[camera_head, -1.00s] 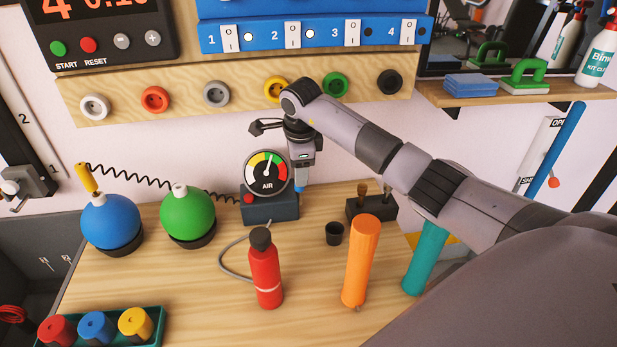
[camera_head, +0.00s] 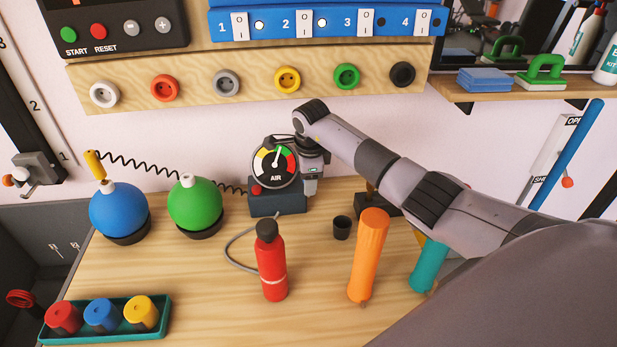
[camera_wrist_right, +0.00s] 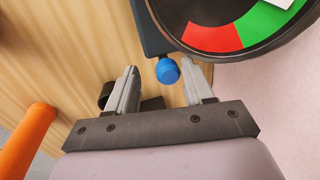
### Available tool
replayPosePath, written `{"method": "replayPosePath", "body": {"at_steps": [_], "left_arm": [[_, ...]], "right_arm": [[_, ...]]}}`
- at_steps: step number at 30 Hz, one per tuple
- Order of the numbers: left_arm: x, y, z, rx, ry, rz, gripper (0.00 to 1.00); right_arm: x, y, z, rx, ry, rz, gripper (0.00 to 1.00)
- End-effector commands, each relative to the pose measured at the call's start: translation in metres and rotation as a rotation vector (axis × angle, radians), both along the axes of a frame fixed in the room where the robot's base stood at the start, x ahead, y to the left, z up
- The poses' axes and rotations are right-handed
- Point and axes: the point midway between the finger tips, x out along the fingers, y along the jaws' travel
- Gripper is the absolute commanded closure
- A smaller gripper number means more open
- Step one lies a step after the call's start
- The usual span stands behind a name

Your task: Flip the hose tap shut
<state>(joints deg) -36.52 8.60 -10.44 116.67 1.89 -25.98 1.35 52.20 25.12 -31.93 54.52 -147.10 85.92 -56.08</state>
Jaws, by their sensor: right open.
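A white wall plate (camera_head: 556,150) at the right carries lettering that starts "OP" and "SH", partly hidden by a slanted blue bar (camera_head: 567,153). An orange ball (camera_head: 567,182) shows beside the "SH" end. I cannot tell for certain that this is the hose tap. My right gripper (camera_head: 311,190) points down at the right side of the AIR gauge (camera_head: 275,163). In the right wrist view, my right gripper (camera_wrist_right: 161,80) is open, with a blue knob (camera_wrist_right: 167,71) between its fingertips; contact is unclear. The head view hides this knob. My left gripper is out of view.
A dark cup (camera_head: 342,228) is near the gripper. Blue (camera_head: 119,210) and green (camera_head: 195,205) balls stand left.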

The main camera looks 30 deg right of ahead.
Motion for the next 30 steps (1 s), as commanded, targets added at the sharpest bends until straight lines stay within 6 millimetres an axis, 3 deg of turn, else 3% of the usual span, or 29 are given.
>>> {"method": "replayPosePath", "body": {"at_steps": [1,5,6,19,30], "left_arm": [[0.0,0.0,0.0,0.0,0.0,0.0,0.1],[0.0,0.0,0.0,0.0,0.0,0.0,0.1],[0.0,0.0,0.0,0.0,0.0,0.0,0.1],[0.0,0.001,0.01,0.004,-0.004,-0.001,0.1],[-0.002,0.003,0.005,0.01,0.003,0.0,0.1]], "right_arm": [[0.0,0.0,0.0,0.0,0.0,0.0,0.51],[0.0,0.0,0.0,0.0,0.0,0.0,0.94],[0.0,0.0,0.0,0.0,0.0,0.0,1.0],[-0.006,-0.001,0.001,-0.054,-0.088,-0.002,1.0],[-0.017,0.006,-0.006,-0.11,-0.22,-0.001,1.0]]}}
